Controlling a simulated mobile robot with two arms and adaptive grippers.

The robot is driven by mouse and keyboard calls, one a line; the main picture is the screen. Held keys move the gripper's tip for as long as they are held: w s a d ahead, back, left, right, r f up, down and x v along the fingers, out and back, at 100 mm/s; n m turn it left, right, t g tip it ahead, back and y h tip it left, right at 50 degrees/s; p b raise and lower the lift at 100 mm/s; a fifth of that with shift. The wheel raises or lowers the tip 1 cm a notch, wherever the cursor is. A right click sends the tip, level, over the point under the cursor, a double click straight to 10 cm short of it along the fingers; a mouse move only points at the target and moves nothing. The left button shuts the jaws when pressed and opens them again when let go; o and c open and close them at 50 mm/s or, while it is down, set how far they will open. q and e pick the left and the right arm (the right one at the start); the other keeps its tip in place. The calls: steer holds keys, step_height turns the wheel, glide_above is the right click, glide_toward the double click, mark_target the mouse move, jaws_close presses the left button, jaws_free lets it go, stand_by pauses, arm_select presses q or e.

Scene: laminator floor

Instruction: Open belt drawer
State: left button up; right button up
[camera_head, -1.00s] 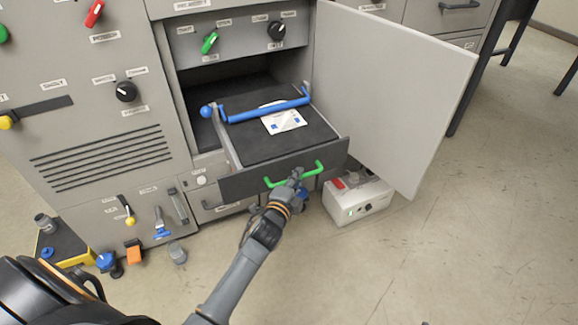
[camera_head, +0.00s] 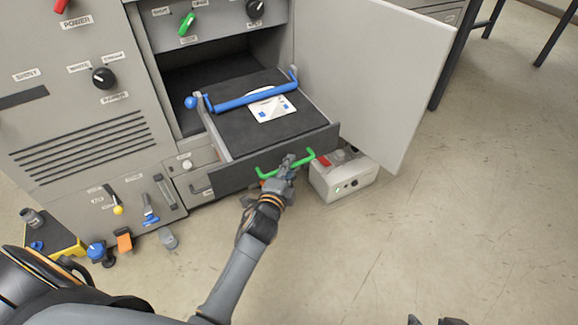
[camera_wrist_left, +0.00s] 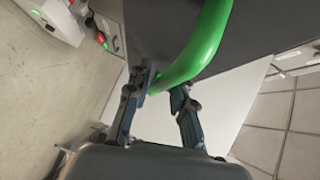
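The belt drawer (camera_head: 228,175) is pulled well out of the cabinet, with a dark bed inside and a green handle (camera_head: 310,154) on its front. In the left wrist view the green handle (camera_wrist_left: 205,42) runs down between my left gripper's fingertips. My left gripper (camera_head: 288,168) is shut on this handle; in the left wrist view its fingers (camera_wrist_left: 163,88) sit on both sides of the bar. The dark tips of my right gripper (camera_head: 435,321) just enter at the bottom edge; most of it is out of frame.
A blue bar (camera_head: 255,98) and a white card (camera_head: 271,103) lie across the drawer bed. An open grey door (camera_head: 380,70) stands to the right. A white box (camera_head: 343,182) sits on the floor beside the drawer. The floor at right is clear.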

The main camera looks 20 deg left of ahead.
arm_select(q)
steer(key=s+r, duration=0.1)
steer(key=s, duration=1.1)
steer(key=shift+d+r, duration=0.4)
